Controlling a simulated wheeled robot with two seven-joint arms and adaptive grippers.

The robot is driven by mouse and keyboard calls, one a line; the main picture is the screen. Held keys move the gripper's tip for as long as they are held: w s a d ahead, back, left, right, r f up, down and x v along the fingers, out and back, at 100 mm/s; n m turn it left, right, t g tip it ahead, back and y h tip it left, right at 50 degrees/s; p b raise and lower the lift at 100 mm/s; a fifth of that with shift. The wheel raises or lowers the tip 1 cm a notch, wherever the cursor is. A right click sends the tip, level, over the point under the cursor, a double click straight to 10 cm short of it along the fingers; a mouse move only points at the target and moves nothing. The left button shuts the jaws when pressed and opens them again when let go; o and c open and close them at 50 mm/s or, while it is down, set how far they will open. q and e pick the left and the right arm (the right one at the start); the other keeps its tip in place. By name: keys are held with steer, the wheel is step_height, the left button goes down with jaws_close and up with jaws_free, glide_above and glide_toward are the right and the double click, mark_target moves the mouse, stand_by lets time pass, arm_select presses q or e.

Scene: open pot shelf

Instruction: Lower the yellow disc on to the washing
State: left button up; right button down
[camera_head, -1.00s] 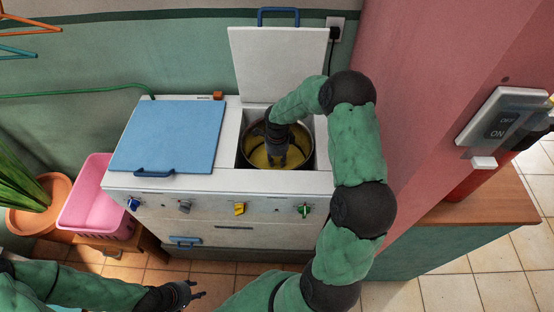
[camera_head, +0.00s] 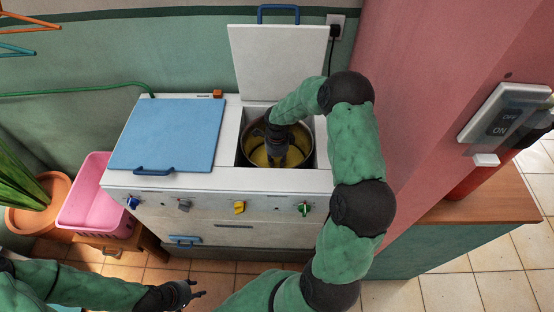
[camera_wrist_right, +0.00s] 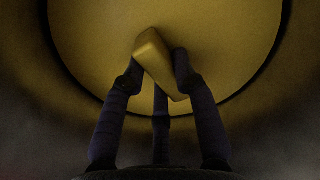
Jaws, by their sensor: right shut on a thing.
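The yellow disc (camera_head: 258,157) is down inside the round tub (camera_head: 310,143) on the right side of the white machine. In the right wrist view the disc (camera_wrist_right: 95,50) fills most of the picture, with a raised yellow grip (camera_wrist_right: 158,62) at its middle. My right gripper (camera_head: 277,158) reaches down into the tub. Its fingers (camera_wrist_right: 157,80) are shut on that grip. No washing shows; whatever lies under the disc is hidden. My left gripper (camera_head: 196,291) is at the bottom left, empty, its fingers apart, well away from the machine.
The white lid (camera_head: 278,60) stands open behind the tub. A blue lid (camera_head: 168,135) covers the machine's left side. A pink basket (camera_head: 88,205) is at the left. A pink wall (camera_head: 420,90) and a wooden-topped cabinet (camera_head: 490,203) are close on the right.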

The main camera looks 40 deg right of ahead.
steer(key=shift+f, duration=0.15)
steer(key=c, duration=0.9)
jaws_free()
step_height(320, 180, up, 12)
